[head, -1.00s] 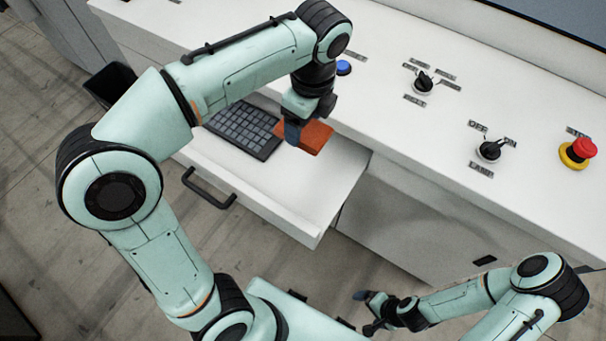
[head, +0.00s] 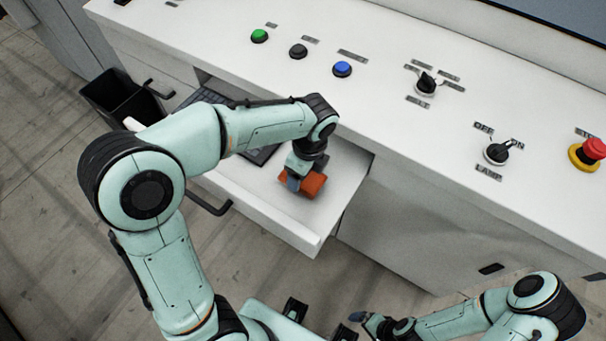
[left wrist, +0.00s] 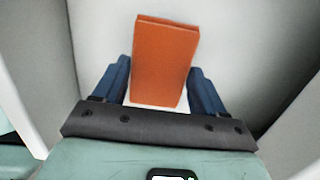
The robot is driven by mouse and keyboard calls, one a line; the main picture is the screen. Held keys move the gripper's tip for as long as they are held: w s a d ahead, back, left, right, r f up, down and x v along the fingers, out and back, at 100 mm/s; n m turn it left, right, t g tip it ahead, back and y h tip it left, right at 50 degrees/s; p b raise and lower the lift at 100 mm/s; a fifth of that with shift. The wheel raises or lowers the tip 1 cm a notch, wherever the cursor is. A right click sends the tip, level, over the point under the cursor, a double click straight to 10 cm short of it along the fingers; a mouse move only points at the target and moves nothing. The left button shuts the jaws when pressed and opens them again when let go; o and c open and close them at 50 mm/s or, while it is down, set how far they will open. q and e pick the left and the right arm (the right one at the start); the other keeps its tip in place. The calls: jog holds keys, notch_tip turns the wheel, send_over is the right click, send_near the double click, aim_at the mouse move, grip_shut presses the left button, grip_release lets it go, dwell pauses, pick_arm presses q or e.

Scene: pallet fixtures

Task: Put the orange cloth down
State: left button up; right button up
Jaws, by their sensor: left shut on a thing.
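The orange cloth (head: 313,186) is a folded, flat block low over the right part of the open drawer (head: 262,199). I cannot tell whether it touches the drawer floor. My left gripper (head: 294,183) points down and is shut on the cloth. In the left wrist view the cloth (left wrist: 163,62) is between the two blue fingers (left wrist: 159,88), with the pale drawer surface behind it. My right gripper (head: 362,326) is low at the bottom of the head view, away from the drawer; its finger gap is not clear.
A dark keyboard (head: 262,154) lies in the drawer, partly hidden by my left arm. The white console top (head: 380,110) above carries buttons, knobs and a red emergency stop (head: 592,149). A black bin (head: 120,98) stands at the left. The drawer's front right area is bare.

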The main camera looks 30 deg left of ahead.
aim_at(308, 180)
pick_arm(q)
jog(key=shift+f, duration=1)
jog(key=o, duration=1.1)
jog(key=shift+f, duration=0.25)
jog(key=r, duration=0.4)
jog(key=d+r+p, duration=0.1)
jog(key=r, duration=0.8)
jog(key=shift+s+d+r, duration=0.25)
jog(key=shift+s+d, duration=0.05)
jog(key=shift+d, duration=0.05)
pick_arm(e)
jog(key=shift+w+r, duration=0.6)
jog(key=shift+r, duration=0.3)
